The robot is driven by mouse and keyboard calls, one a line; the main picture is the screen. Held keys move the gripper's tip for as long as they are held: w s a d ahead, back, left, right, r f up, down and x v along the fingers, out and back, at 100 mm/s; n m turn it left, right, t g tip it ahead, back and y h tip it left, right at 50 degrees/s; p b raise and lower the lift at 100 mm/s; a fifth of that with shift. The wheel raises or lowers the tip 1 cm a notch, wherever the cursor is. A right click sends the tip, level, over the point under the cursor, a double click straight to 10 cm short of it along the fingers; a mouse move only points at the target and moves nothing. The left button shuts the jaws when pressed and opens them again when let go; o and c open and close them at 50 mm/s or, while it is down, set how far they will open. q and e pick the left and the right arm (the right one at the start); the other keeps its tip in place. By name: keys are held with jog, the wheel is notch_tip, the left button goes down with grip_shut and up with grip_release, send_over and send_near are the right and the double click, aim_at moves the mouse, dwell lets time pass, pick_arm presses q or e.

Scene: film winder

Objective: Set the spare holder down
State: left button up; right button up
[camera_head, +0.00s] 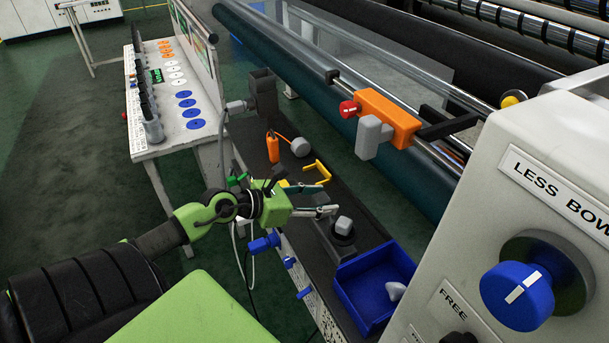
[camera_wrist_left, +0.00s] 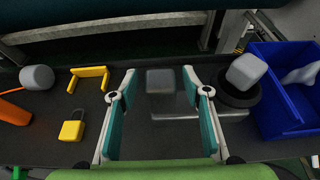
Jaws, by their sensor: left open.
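A grey block (camera_wrist_left: 160,82), which looks like the spare holder, stands on the black shelf between the spread fingers of my left gripper in the wrist view. Gaps show on both sides, so the fingers do not appear to touch it. My left gripper (camera_head: 328,200) is open, low over the shelf in the head view, and the block is not clearly visible there. A second grey block (camera_head: 343,225) sits on a round dark base to the right; it also shows in the wrist view (camera_wrist_left: 245,70). My right gripper is not in view.
A blue bin (camera_head: 348,292) with a pale piece inside stands right of the gripper. A yellow bracket (camera_wrist_left: 88,74), yellow padlock (camera_wrist_left: 72,127) and grey cylinder (camera_wrist_left: 37,78) lie left. An orange carriage (camera_head: 388,113) sits on the rail above.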

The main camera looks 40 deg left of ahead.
pick_arm(q)
jog(key=b+v, duration=0.3)
jog(key=v, duration=0.9)
jog(key=s+a+f+n+t+y, duration=0.1)
jog(key=a+f+n+y, duration=0.3)
jog(key=f+n, duration=0.6)
jog(key=a+f+n+y, duration=0.1)
jog(key=a+f+n, duration=0.6)
jog(key=f, duration=0.5)
jog(key=s+d+f+n+g+y, duration=0.1)
jog(key=s+f+n, duration=0.2)
jog(key=f+n, duration=0.35)
jog(key=s+d+f+n+g+y, duration=0.1)
jog(key=s+d+f+n+g, duration=0.15)
jog(key=f, duration=0.65)
jog(key=s+d+f+n+g, duration=0.2)
jog(key=s+d+f+n, duration=0.25)
jog(key=s+f, duration=0.35)
jog(key=s+d+f+n+g, duration=0.25)
jog(key=s+d+f, duration=0.3)
jog(key=f, duration=0.45)
jog(key=s+d+f+n+g+h, duration=0.2)
jog(key=s+d+f+n+g, duration=0.2)
jog(key=s+d, duration=0.8)
notch_tip(320, 180, down, 3)
jog(key=shift+s+d+r+n+g, duration=0.1)
jog(key=shift+s+d+n+g, duration=0.2)
jog(key=shift+s+d+n, duration=0.25)
jog(key=shift+w, duration=0.15)
